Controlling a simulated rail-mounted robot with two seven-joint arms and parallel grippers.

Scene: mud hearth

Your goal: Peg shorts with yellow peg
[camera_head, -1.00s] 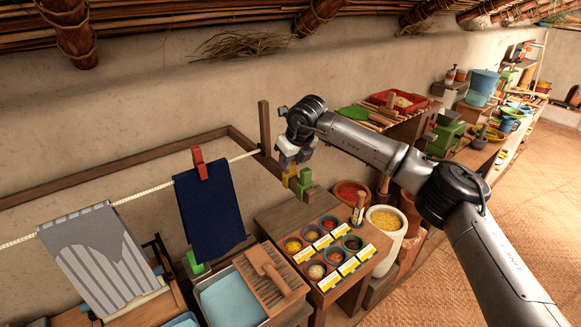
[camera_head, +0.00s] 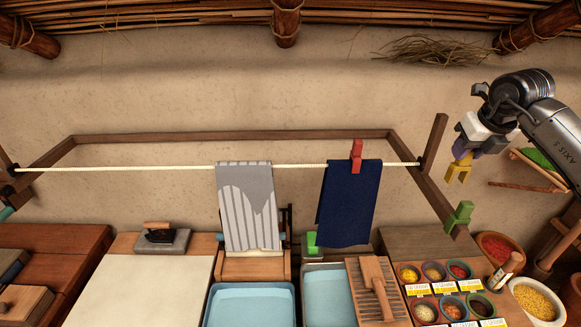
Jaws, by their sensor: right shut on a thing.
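My right gripper (camera_head: 466,152) is shut on the yellow peg (camera_head: 457,173) and holds it in the air to the right of the clothesline's right end. The line (camera_head: 120,168) runs across a wooden frame. A grey striped cloth (camera_head: 248,205) hangs over it near the middle, with no peg visible on it. A dark blue cloth (camera_head: 345,205) hangs to its right, with a red peg (camera_head: 356,155) at its top. I cannot tell for sure from their shapes which is the shorts. My left gripper is not in view.
A green peg (camera_head: 460,215) sits on the frame's right arm (camera_head: 430,192). Below are blue basins (camera_head: 250,290), a washboard (camera_head: 362,290), spice bowls (camera_head: 432,270) and an iron (camera_head: 160,232). A post (camera_head: 433,143) rises at the line's right end. The space before the cloths looks clear.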

